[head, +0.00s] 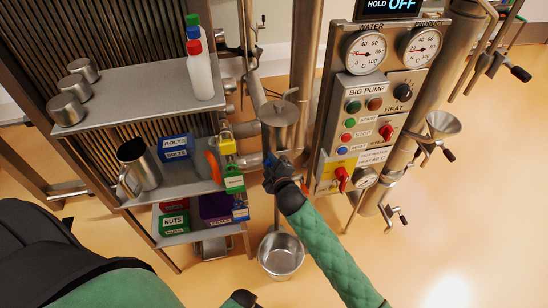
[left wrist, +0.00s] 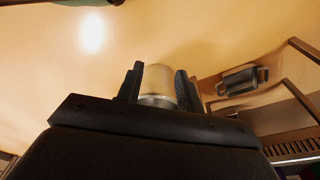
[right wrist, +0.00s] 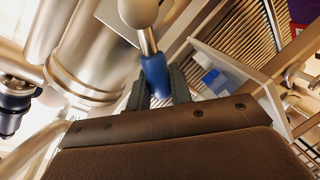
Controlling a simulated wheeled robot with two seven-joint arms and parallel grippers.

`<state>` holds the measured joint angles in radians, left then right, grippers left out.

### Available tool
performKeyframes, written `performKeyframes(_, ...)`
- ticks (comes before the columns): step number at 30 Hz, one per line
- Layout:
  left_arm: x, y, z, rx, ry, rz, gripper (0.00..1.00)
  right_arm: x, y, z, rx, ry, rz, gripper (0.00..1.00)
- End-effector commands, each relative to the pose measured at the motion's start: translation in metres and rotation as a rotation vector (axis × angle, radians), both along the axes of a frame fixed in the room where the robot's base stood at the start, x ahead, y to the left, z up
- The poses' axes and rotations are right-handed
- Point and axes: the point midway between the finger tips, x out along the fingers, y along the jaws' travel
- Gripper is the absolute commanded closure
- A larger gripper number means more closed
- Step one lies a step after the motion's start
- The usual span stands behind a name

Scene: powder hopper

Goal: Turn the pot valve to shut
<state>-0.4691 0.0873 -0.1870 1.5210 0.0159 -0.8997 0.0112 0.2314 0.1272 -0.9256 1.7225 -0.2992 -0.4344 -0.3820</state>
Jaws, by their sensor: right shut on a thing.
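The steel pot (head: 280,128) with a flat lid hangs mid-view in the head view. Just below it, my right gripper (head: 275,168) is at the pot valve, largely hiding it. In the right wrist view the valve's blue handle (right wrist: 155,74) sits between the fingers of my right gripper (right wrist: 158,92), which is shut on it. A steel stem with a rounded end (right wrist: 145,35) runs up from the handle. My left gripper (left wrist: 158,88) is open in the left wrist view. A metal cylinder (left wrist: 157,82) shows between its fingers; I cannot tell how far beyond them it is.
A steel bucket (head: 281,262) is below the pot. Shelves at left hold a white bottle (head: 200,75), a steel jug (head: 140,170) and bins. The pump control panel (head: 372,115) with gauges stands right of the pot, beside a small funnel (head: 443,124).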

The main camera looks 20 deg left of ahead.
Motion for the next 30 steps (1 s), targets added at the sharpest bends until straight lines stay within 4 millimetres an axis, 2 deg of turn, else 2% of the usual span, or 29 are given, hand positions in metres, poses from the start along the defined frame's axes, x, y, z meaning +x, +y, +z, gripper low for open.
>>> performKeyframes(15,0.0,0.002,-0.008,0.002,-0.004,0.0,0.64,-0.007,0.011,-0.032,-0.389,-0.261,0.0,1.0)
performKeyframes(30,0.001,0.0,-0.002,0.0,-0.005,-0.001,0.64,-0.008,0.01,-0.051,-0.591,-0.395,0.002,1.0)
